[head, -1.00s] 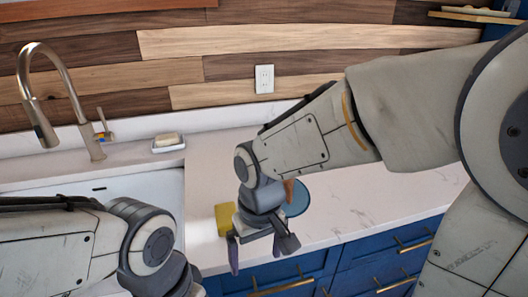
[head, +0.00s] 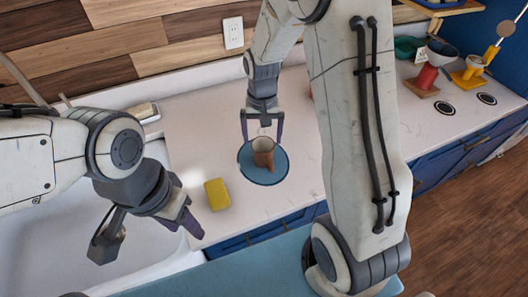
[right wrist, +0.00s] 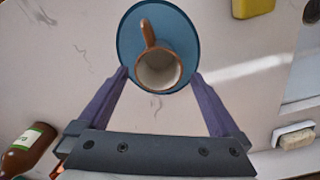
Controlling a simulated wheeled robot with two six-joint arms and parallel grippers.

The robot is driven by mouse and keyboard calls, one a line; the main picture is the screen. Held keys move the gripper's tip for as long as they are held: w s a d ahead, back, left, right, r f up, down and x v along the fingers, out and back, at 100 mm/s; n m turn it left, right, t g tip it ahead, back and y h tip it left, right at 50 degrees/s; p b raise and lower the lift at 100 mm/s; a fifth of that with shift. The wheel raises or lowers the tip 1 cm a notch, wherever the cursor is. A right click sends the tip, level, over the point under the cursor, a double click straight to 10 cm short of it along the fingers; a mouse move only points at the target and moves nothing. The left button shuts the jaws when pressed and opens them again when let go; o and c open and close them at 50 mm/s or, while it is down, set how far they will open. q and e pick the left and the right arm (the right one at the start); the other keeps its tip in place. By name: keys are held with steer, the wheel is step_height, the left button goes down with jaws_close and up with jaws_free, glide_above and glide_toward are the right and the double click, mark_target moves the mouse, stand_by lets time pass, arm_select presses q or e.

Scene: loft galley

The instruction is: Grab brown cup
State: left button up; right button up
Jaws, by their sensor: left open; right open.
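The brown cup (head: 263,152) stands upright on a round blue plate (head: 246,164) on the white counter in the head view. In the right wrist view the cup (right wrist: 158,70) shows from above, pale inside, with its brown handle pointing away from my gripper; the plate (right wrist: 128,45) lies under it. My right gripper (head: 262,138) is open above the cup at its far side. In the right wrist view its two purple fingers (right wrist: 160,75) reach toward the plate's sides with the cup between their tips. My left gripper (head: 150,240) is open and empty over the sink side.
A yellow sponge (head: 217,194) lies left of the plate. A soap dish (head: 144,113) sits by the sink. A brown bottle (right wrist: 28,147) lies or stands near the right gripper's base side.

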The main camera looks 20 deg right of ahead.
mark_target(263, 147)
step_height(263, 147, down, 4)
steer(key=shift+p, duration=0.85)
steer(key=shift+f, duration=0.65)
steer(key=c, duration=1.3)
steer(key=shift+r, duration=0.15)
